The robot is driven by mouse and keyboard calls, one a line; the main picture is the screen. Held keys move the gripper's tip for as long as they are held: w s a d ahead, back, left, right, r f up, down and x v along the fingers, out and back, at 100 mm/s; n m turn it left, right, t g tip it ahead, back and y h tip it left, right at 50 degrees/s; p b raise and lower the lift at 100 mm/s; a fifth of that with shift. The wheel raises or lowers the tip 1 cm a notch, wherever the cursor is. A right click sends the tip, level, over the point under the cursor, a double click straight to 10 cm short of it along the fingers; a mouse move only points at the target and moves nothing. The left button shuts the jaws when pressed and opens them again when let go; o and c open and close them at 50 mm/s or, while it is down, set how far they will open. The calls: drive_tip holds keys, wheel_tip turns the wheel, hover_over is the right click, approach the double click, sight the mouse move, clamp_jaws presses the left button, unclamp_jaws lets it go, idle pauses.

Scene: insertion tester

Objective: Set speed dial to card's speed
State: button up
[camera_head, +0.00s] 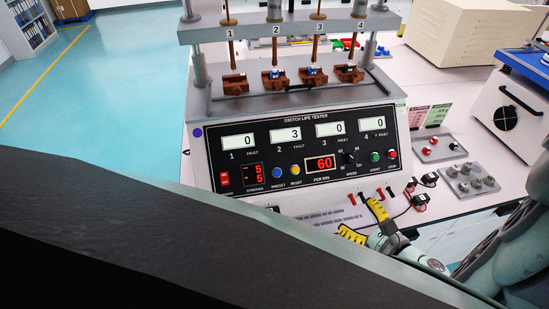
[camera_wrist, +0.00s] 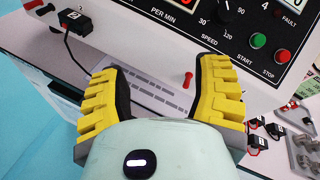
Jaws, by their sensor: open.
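The tester's black panel (camera_head: 310,140) faces me. Its speed dial (camera_head: 350,158) is a small black knob right of the red display (camera_head: 320,163), which reads 60 per min. In the wrist view the dial (camera_wrist: 224,12) is partly cut off at the top edge, with 30 and 120 marked near it. Pink (camera_head: 438,114) and green (camera_head: 415,118) cards stand right of the tester; their text is too small to read. My gripper (camera_head: 366,222) has yellow fingers, open and empty, in front of and below the panel. In the wrist view the gripper (camera_wrist: 160,72) is apart from the dial.
Green start (camera_head: 375,156) and red stop (camera_head: 392,154) buttons sit right of the dial. Red and black plugs with cables (camera_head: 418,200) lie by the tester's front right. A grey block with metal knobs (camera_head: 470,180) and a tray with red parts (camera_head: 436,148) stand further right.

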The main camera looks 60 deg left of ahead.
drive_tip(key=w+d+r+m+t+y, duration=0.2)
drive_tip(key=w+d+r+m+t, duration=0.15)
drive_tip(key=m, duration=0.35)
approach(354, 159)
drive_tip(key=shift+m+t, duration=0.3)
drive_tip(key=shift+t, duration=0.15)
drive_tip(key=x, duration=0.9)
drive_tip(key=shift+s+a+p, duration=0.3)
drive_tip(key=shift+p, duration=0.05)
drive_tip(key=shift+o, duration=0.3)
drive_tip(key=shift+d+f, duration=0.1)
clamp_jaws()
